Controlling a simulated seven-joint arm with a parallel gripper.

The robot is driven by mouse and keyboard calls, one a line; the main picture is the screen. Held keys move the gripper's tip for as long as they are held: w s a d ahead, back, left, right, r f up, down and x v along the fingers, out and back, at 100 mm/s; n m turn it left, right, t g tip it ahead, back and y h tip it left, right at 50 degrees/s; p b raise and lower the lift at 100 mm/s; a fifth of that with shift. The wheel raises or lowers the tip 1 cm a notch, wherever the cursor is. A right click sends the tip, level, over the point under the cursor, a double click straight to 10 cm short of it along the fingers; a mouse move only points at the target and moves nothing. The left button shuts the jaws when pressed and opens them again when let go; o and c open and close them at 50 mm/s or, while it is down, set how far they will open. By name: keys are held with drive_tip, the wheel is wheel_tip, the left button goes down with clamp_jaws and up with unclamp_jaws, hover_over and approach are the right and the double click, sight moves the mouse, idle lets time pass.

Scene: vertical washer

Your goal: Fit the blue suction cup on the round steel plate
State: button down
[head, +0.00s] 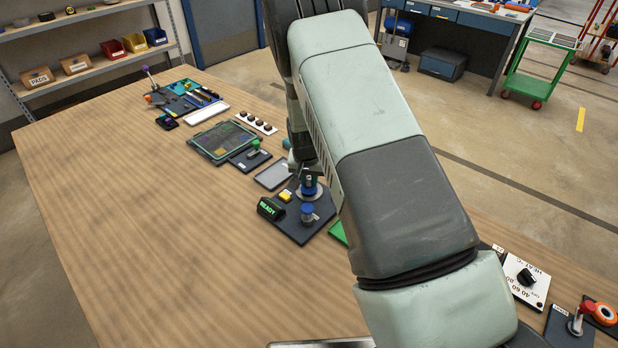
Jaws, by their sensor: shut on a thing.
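The blue suction cup (309,187) is at the round steel plate (317,194), near the back of a dark base board (298,232). My gripper (308,175) is shut on the cup from above. The cup looks upright, with the pale disc of the plate showing around its foot. I cannot tell from this view whether the cup touches the plate or hovers just over it. My arm hides the right side of the board and part of my gripper.
The table's left side is clear.

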drive_tip(key=shift+f, duration=0.2)
idle(0.5)
drive_tip(key=shift+c, duration=2.4)
unclamp_jaws()
drive_tip(key=shift+r, duration=3.5)
